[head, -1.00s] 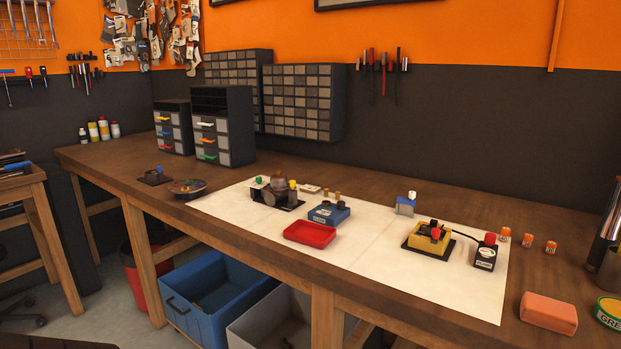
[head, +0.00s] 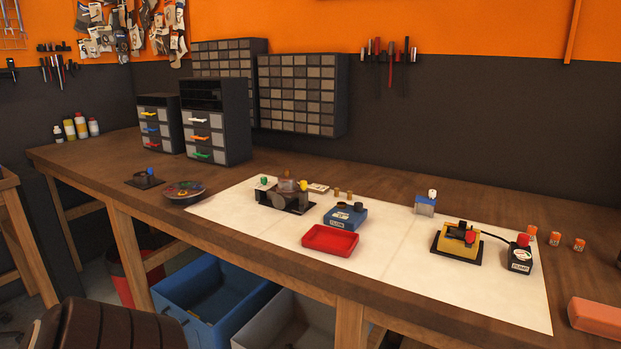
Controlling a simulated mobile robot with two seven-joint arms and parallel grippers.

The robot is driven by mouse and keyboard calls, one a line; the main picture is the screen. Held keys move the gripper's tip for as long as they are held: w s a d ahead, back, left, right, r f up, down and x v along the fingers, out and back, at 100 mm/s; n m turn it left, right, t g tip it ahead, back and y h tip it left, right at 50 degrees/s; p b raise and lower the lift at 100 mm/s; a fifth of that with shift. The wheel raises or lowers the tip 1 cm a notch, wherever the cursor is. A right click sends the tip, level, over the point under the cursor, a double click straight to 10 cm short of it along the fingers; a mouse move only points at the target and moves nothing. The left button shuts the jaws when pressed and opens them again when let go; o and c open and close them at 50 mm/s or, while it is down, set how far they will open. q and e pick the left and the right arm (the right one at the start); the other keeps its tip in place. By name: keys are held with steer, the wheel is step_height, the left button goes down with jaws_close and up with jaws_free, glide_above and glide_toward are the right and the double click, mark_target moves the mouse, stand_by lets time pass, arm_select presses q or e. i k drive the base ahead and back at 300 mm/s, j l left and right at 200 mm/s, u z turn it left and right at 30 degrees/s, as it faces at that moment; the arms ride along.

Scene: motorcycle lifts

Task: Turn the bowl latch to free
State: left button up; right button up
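A small black-based fixture (head: 297,208) stands at the left part of the white mat (head: 395,287) on the workbench. The bowl latch is too small to make out for certain at this distance. Neither of my grippers shows in the head view.
On the mat are a red tray (head: 330,241), a blue box (head: 346,216) and a yellow fixture (head: 459,238) wired to a black box (head: 521,256). A round dish (head: 184,190) lies left of the mat. A brown padded seat (head: 105,325) is before the bench.

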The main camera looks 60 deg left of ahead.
mark_target(303, 184)
steer(key=k+j+z, duration=0.15)
steer(key=j, duration=0.2)
steer(key=k+j+z, duration=0.1)
steer(key=j, duration=0.3)
steer(key=k+j, duration=0.15)
steer(key=j, duration=0.2)
steer(key=k+j, duration=0.15)
steer(key=j, duration=0.2)
steer(key=k+j+z, duration=0.1)
steer(key=j, duration=0.3)
steer(key=k+j, duration=0.2)
steer(key=j, duration=0.15)
